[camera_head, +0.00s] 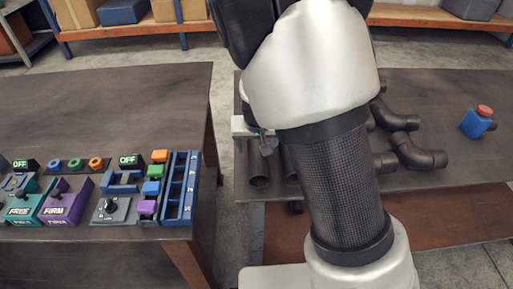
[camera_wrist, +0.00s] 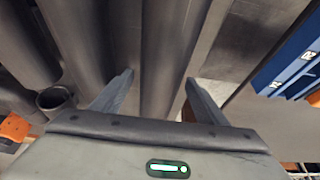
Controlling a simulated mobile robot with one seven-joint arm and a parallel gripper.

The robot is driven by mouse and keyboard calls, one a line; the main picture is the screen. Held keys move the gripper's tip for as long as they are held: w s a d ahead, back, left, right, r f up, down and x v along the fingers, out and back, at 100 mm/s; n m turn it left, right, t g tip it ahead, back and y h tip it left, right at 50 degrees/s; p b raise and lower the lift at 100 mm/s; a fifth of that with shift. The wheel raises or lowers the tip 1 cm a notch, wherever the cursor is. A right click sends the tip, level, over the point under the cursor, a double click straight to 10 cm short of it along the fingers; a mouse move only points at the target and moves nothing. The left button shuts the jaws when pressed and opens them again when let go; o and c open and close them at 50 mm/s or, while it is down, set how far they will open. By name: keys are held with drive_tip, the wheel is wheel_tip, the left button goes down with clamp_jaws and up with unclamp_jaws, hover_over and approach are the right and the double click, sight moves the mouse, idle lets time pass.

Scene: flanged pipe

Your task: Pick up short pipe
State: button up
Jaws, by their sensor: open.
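Several dark grey pipes lie side by side on the right-hand table. In the head view, one pipe (camera_head: 259,168) shows its open end near the table's front edge, just below my gripper (camera_head: 267,145). In the wrist view, a pipe (camera_wrist: 172,40) runs lengthwise between the fingertips of my open, empty gripper (camera_wrist: 160,77). I cannot tell whether the fingers are beside it or above it. Another pipe (camera_wrist: 97,35) lies left of it, and an open pipe end (camera_wrist: 55,99) shows further left. Which one is the short pipe is unclear. My arm hides part of the row.
Curved pipe elbows (camera_head: 418,153) and a blue block with a red top (camera_head: 478,120) sit on the right-hand table (camera_head: 450,100). A left table (camera_head: 100,105) holds coloured fixtures and a blue rack (camera_head: 181,188). A gap of floor separates the tables.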

drive_tip(key=shift+f, duration=0.25)
idle(0.3)
clamp_jaws()
drive_tip(key=shift+r, duration=0.1)
